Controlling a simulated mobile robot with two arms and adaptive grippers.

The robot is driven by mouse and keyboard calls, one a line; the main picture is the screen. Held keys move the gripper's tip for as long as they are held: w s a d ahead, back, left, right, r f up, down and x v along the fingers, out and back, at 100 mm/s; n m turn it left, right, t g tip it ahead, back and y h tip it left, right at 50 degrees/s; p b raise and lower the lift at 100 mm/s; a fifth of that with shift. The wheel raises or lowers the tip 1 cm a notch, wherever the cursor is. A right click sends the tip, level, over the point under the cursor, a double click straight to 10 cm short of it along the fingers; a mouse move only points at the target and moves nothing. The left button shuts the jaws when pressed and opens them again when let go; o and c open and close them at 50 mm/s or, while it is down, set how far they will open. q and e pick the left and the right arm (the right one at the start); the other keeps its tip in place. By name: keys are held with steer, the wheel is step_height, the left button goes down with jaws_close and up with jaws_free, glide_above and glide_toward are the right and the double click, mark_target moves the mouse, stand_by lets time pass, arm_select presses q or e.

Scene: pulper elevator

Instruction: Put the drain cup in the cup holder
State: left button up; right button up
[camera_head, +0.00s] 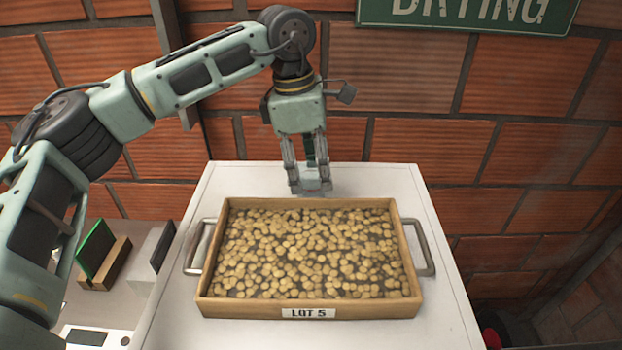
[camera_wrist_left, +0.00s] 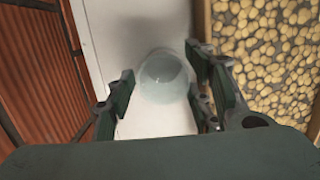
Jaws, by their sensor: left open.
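A clear, round cup (camera_wrist_left: 163,77), apparently the drain cup, stands on the white table top in the left wrist view. In the head view it shows faintly (camera_head: 314,183) behind the tray, at the tips of my left gripper (camera_head: 309,187). My left gripper points down and is open, with its fingers on either side of the cup. I cannot tell whether the fingers touch it. I cannot make out a cup holder in either view. My right gripper is not in view.
A wooden tray (camera_head: 208,303) of beans, labelled "LOT 5", with metal side handles, fills most of the white table (camera_head: 455,310). A brick wall (camera_head: 430,150) stands close behind.

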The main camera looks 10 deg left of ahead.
arm_select(q)
steer(key=shift+f, duration=0.4)
steer(key=c, duration=1)
steer(key=shift+o, duration=0.2)
steer(key=shift+r, duration=0.15)
